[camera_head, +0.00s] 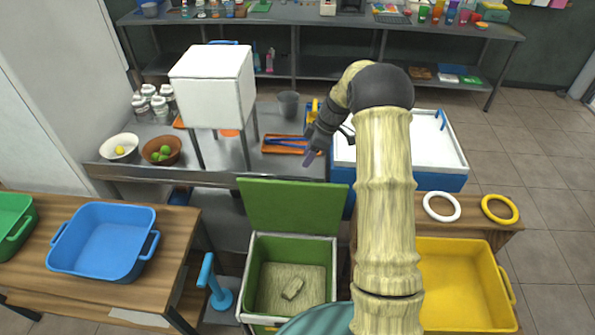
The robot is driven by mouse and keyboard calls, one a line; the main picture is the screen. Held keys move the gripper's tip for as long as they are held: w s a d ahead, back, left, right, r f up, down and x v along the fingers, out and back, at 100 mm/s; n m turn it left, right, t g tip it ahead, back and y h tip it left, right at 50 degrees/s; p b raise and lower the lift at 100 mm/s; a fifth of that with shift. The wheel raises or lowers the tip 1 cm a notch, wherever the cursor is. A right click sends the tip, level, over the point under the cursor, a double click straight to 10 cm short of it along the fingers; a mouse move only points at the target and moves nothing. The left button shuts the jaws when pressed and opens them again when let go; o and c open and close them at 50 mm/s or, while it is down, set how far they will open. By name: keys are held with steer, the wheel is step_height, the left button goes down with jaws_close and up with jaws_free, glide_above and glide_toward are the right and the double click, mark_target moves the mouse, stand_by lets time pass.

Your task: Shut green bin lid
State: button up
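The green bin (255,275) stands at the lower middle, a square box with a pale rim. Its green lid (293,204) is raised, standing up at the far side of the opening. My gripper (310,158) is above and beyond the lid, near the metal counter's front edge, apart from the lid. The gripper is small and dark here, and I cannot tell whether its fingers are open. My arm covers the area right of the bin.
A white box on legs (212,88) and an orange tray (286,144) are on the counter (220,170). A blue tub (105,240) sits on the left table. A yellow bin (462,285) stands right. A blue-handled object (213,285) stands left of the green bin.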

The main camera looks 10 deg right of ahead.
mark_target(295, 177)
steer(key=p+x, duration=0.2)
steer(key=x, duration=0.7)
jaws_close()
